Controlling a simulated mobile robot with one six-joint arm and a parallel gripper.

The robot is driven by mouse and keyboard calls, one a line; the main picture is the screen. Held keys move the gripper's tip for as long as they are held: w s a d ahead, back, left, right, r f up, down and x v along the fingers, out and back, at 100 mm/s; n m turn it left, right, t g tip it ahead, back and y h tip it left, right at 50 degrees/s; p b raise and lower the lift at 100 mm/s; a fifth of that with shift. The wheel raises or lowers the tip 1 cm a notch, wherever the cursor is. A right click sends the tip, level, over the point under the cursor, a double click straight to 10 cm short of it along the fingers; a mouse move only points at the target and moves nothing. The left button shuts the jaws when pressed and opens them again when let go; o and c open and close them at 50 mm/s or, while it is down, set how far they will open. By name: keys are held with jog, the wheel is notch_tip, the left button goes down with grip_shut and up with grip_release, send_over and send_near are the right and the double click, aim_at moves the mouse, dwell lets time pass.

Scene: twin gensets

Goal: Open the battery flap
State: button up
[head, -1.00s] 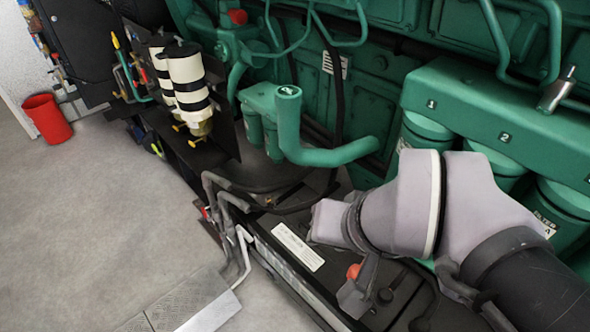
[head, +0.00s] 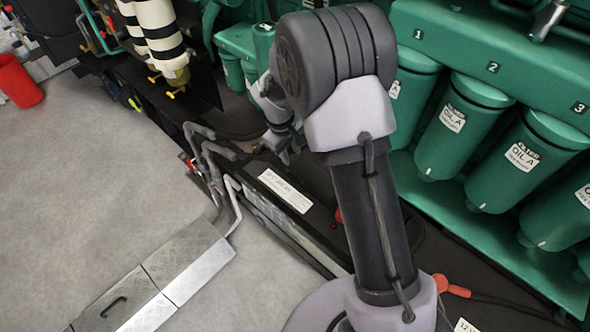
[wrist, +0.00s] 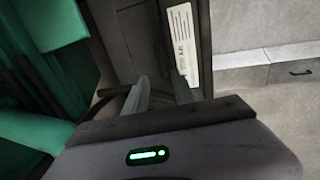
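The battery flap appears to be the dark panel with a white label (head: 285,191) on the low battery box beside the green engine. It also shows in the wrist view as a dark grey panel (wrist: 134,40) with the label along its right side. The flap looks shut. My gripper (head: 285,152) is at the far end of the box in the head view, partly hidden by my arm. In the wrist view my gripper (wrist: 158,82) has two fingers apart with nothing between them, pointing at the panel. I cannot tell whether they touch it.
Bent grey pipes (head: 205,150) rise at the left end of the box. Green oil filters (head: 455,135) stand at the right. A red cap or terminal (head: 450,287) is near my arm. Metal floor plates (head: 165,275) lie at the front left.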

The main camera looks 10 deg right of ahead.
jog(key=b, duration=0.4)
send_over(296, 170)
jog(key=s+a, duration=0.1)
jog(key=s, duration=0.3)
notch_tip(296, 170, down, 11)
grip_shut()
dwell(0.5)
